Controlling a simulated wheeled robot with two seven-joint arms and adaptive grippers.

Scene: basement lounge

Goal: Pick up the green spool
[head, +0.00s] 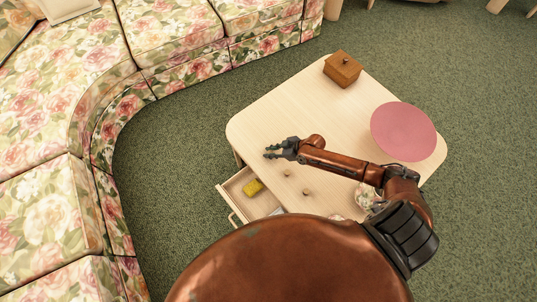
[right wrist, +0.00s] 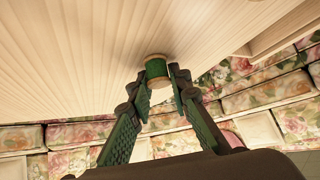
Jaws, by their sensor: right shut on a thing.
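The green spool (right wrist: 157,70), with pale wooden ends, shows in the right wrist view between the tips of my right gripper (right wrist: 160,88). My right gripper is shut on it, with a finger on each side. The spool is close to the pale wooden tabletop; I cannot tell whether it touches it. In the head view my right gripper (head: 273,152) is over the left part of the table, and the spool cannot be made out there. My left gripper is not in view.
The pale table (head: 262,112) carries a brown wooden box (head: 342,69), a pink disc (head: 403,131) and small round things (head: 306,192). An open drawer (head: 236,191) holds a yellow item (head: 253,187). A floral sofa (head: 95,60) curves around the left. Green carpet lies between.

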